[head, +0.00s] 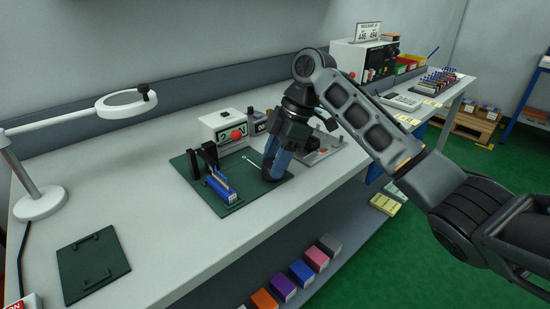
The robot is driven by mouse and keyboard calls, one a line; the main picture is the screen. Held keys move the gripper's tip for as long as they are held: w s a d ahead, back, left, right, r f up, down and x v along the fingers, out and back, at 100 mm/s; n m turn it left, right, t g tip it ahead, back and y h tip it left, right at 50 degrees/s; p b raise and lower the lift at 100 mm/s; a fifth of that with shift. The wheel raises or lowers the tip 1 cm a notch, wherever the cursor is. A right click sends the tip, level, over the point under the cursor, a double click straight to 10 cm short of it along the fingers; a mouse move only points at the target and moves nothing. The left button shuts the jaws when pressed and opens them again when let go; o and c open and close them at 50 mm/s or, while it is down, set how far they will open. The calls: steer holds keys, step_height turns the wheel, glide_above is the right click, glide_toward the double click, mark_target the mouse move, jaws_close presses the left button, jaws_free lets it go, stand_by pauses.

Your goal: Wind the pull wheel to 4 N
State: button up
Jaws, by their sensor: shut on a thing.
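My gripper (270,178) points down at the right part of a dark green mat (233,207) on the bench. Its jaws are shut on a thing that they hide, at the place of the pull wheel. I cannot make out the wheel itself. A blue tape holder (222,190) with a black upright bracket stands on the mat to the left of my gripper. A small pale strip or hook (251,161) lies between them.
A magnifier lamp (40,200) and a green board (92,264) stand at the left. A small dark box (257,127) sits behind my gripper. Coloured boxes (284,288) line the lower shelf. The bench between lamp and mat is clear.

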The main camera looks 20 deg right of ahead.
steer(key=shift+r+m+p, duration=0.1)
steer(key=shift+m+p, duration=0.3)
steer(key=shift+p, duration=0.1)
steer(key=m+p, duration=0.1)
steer(key=m+t+p, duration=0.1)
steer(key=p, duration=0.1)
steer(key=shift+s+a+r+m, duration=0.1)
steer(key=shift+s+m, duration=0.05)
steer(key=shift+m, duration=0.15)
steer(key=m+t+h+p, duration=0.1)
steer(key=m+p, duration=0.2)
steer(key=shift+m+t+p, duration=0.4)
steer(key=shift+m+p, duration=0.1)
steer(key=shift+m, duration=0.2)
steer(key=shift+f, duration=0.2)
steer(key=o, duration=1)
